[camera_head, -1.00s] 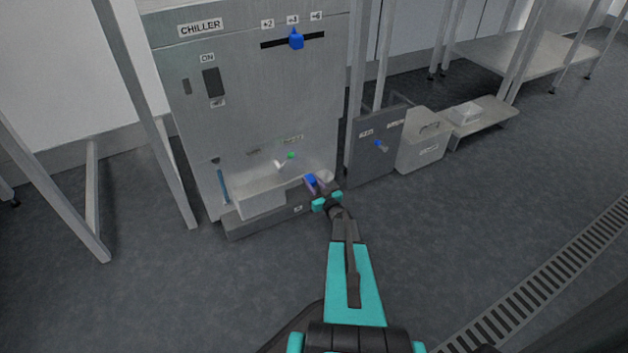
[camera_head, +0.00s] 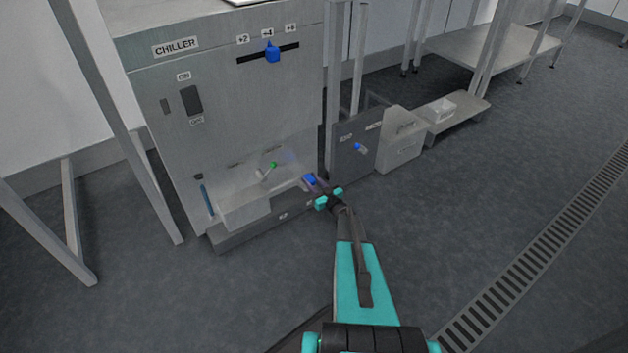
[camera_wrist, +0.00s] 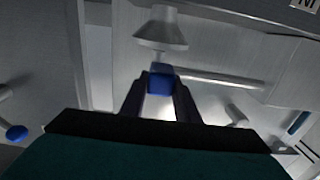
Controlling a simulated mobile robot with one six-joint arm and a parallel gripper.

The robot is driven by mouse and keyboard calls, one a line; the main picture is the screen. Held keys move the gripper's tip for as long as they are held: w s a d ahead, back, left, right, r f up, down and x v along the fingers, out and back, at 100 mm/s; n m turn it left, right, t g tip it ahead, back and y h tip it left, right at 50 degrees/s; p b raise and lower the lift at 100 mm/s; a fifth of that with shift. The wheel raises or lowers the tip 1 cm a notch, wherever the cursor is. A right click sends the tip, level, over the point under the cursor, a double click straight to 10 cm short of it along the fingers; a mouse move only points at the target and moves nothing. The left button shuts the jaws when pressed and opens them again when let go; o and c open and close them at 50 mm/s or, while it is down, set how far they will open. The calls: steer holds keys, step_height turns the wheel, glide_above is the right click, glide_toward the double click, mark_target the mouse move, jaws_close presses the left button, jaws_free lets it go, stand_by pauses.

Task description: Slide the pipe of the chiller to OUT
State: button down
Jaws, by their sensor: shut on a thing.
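The chiller (camera_head: 225,115) is the grey cabinet at the left of the head view. A blue block (camera_head: 309,180) is at the right end of its low front recess. My gripper (camera_head: 318,190) is shut on this block. In the wrist view the blue block (camera_wrist: 160,78) sits between my two fingers (camera_wrist: 160,98), with a pale flared piece (camera_wrist: 160,32) just beyond and a thin rod (camera_wrist: 215,81) running right. I cannot tell which part is the pipe. No OUT mark is readable; a cut-off label (camera_wrist: 305,4) shows at the top right.
A white bin (camera_head: 245,207) stands at the chiller's lower left. A green-tipped lever (camera_head: 270,169) is in the recess. A grey panel with a blue knob (camera_head: 358,147) stands to the right, near a box (camera_head: 402,150). The floor in front is clear, with a drain grate (camera_head: 545,265) at right.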

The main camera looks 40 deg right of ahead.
steer(key=shift+s+d+h, duration=0.25)
steer(key=shift+d+h, duration=0.05)
steer(key=shift+d, duration=0.35)
steer(key=c, duration=1.4)
jaws_free()
steer(key=shift+o, duration=0.2)
steer(key=shift+w+a, duration=0.15)
steer(key=shift+a, duration=0.1)
steer(key=shift+a, duration=0.1)
steer(key=s+a+p, duration=0.1)
steer(key=s+p, duration=0.2)
steer(key=s, duration=1)
steer(key=shift+s, duration=0.4)
